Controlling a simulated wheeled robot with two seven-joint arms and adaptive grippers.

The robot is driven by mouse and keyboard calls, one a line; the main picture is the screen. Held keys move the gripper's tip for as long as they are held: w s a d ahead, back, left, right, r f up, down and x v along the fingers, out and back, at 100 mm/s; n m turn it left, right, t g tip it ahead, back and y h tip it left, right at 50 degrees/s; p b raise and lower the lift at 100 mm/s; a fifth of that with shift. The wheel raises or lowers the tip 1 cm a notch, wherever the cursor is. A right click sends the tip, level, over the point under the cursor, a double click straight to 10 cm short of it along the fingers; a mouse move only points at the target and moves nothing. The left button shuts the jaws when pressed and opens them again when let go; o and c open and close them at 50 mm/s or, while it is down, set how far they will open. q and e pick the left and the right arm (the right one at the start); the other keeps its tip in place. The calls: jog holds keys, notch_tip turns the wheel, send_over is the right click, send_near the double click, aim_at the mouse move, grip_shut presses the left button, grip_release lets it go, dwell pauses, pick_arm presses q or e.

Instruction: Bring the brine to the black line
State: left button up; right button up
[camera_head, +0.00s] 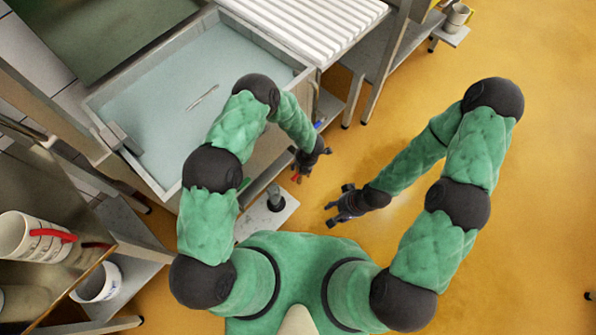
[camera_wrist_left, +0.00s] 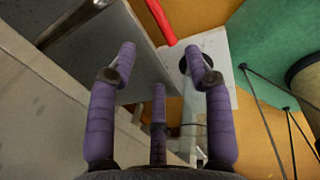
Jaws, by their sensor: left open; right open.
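The brine basin (camera_head: 97,103) is a large rectangular tank at the upper left. It holds pale blue-grey liquid (camera_head: 175,85), with a thin pale stick-like object (camera_head: 202,97) in it. I cannot make out a black line on its walls. My left gripper (camera_head: 307,165) is outside the basin, by its right side, open with nothing between its fingers; it also shows in the left wrist view (camera_wrist_left: 160,50). A red bar (camera_wrist_left: 163,22) shows beyond its fingertips. My right gripper (camera_head: 337,207) is open and empty over the floor.
A white jug with a red handle (camera_head: 18,238) and a white bucket (camera_head: 98,284) stand on shelves at the lower left. A ribbed white table (camera_head: 300,25) adjoins the basin. A dark upright cylinder (camera_head: 276,200) stands on a pale plate.

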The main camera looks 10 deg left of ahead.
pick_arm(q)
jog(key=f+b, duration=0.1)
jog(key=f, duration=0.2)
jog(key=a+f+b, duration=0.1)
jog(key=f+b, duration=0.1)
jog(key=f, duration=0.1)
jog(key=w+f+b, duration=0.1)
jog(key=f, duration=0.3)
jog(key=shift+a+f+b, duration=0.1)
jog(key=shift+a+b, duration=0.2)
jog(key=shift+a, duration=0.05)
grip_shut()
